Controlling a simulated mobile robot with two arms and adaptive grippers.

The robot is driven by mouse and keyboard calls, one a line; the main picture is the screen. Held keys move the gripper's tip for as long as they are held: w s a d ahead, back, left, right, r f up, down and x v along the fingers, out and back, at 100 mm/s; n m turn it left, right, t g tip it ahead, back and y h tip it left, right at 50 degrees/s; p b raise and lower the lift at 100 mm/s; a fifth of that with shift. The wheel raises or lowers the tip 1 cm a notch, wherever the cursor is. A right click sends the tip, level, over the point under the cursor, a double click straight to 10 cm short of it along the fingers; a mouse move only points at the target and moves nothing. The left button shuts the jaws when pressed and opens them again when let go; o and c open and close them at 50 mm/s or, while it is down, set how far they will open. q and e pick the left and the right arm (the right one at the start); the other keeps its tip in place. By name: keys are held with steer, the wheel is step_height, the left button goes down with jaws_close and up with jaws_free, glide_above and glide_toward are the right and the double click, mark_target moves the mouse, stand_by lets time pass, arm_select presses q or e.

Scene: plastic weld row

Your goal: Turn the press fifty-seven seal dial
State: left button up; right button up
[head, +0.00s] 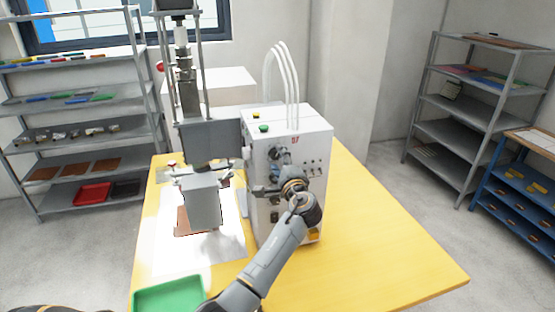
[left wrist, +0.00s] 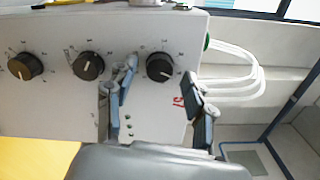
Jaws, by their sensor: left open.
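The press's white control box (head: 290,137) bears a red 57 and stands on the yellow table. In the left wrist view its face (left wrist: 50,110) shows three black dials in a row: a left one (left wrist: 25,66), a middle one (left wrist: 88,65) and a right one (left wrist: 160,67). Their labels are too small to read, so I cannot tell which is the seal dial. My left gripper (head: 268,190) is in front of the face, open and empty. In the wrist view its fingers (left wrist: 160,75) stand on either side of the right dial; contact is unclear. My right gripper is out of view.
The press column (head: 208,140) stands left of the box, over a brown sheet (head: 187,222). A green tray (head: 170,296) lies at the table's front left. The yellow table (head: 380,240) is clear on the right.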

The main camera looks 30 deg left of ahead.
arm_select(q)
steer(key=v, duration=1.1)
steer(key=shift+s, duration=0.1)
